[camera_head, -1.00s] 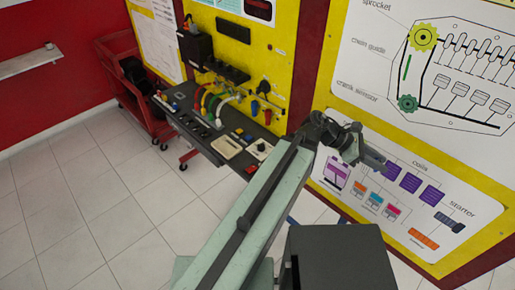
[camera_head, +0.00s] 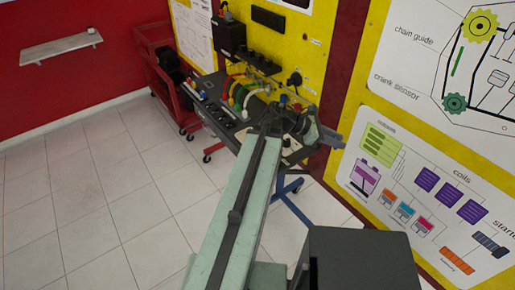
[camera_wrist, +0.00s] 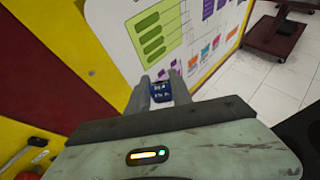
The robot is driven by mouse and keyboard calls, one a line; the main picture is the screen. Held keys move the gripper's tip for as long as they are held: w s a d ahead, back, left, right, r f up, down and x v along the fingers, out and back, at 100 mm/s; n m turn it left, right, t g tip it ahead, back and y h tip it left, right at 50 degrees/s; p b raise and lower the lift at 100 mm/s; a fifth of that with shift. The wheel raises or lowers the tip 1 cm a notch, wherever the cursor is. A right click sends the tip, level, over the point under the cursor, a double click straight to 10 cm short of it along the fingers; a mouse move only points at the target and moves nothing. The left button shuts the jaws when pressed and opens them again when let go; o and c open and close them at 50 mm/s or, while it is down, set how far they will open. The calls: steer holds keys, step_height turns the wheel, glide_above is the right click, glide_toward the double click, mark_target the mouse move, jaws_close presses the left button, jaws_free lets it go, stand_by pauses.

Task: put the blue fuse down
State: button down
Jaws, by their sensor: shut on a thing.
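The blue fuse (camera_wrist: 160,91) shows in the wrist view between the two fingers of my gripper (camera_wrist: 159,88). My gripper is shut on it, and it is held up in the air in front of the wall diagram. In the head view my gripper (camera_head: 330,138) is at the end of the arm, right of the trainer bench, close to the yellow panel edge. The fuse cannot be made out in the head view.
A dark trainer bench (camera_head: 209,86) with coloured hoses stands against the yellow panel, partly hidden by my arm. A red cart (camera_head: 160,75) stands left of it. A wall shelf (camera_head: 60,47) holds a small object. The tiled floor at left is clear.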

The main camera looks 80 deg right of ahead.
steer(key=w+d+f+n+t+h+b, duration=0.1)
steer(key=w+f+n+h+b, duration=0.15)
steer(key=w, duration=1.15)
steer(key=w+d+f+n+t+h+b, duration=0.1)
steer(key=w+d+f+n+h+b, duration=0.2)
steer(key=w, duration=1.1)
steer(key=w+f+n+t+h+b, duration=0.1)
steer(key=w+f+n+h+b, duration=0.3)
steer(key=w, duration=0.9)
steer(key=s+d, duration=0.3)
steer(key=d, duration=0.1)
steer(key=s+d+f+m+y, duration=0.1)
steer(key=s+d, duration=0.1)
steer(key=d, duration=0.2)
steer(key=s+d+f+m+y, duration=0.1)
steer(key=s+d, duration=0.2)
steer(key=d, duration=0.1)
steer(key=shift+s+d+f+b, duration=0.1)
steer(key=shift+s+d+b, duration=0.05)
steer(key=shift+s+b, duration=0.2)
steer(key=f+b, duration=0.2)
steer(key=d+f+b, duration=0.1)
steer(key=shift+s+f+b, duration=0.25)
steer(key=shift+s+b, duration=0.05)
steer(key=shift+f+b, duration=0.3)
steer(key=shift+r, duration=0.25)
steer(key=shift+f, duration=0.2)
steer(key=c, duration=1.1)
jaws_free()
steer(key=shift+c, duration=0.2)
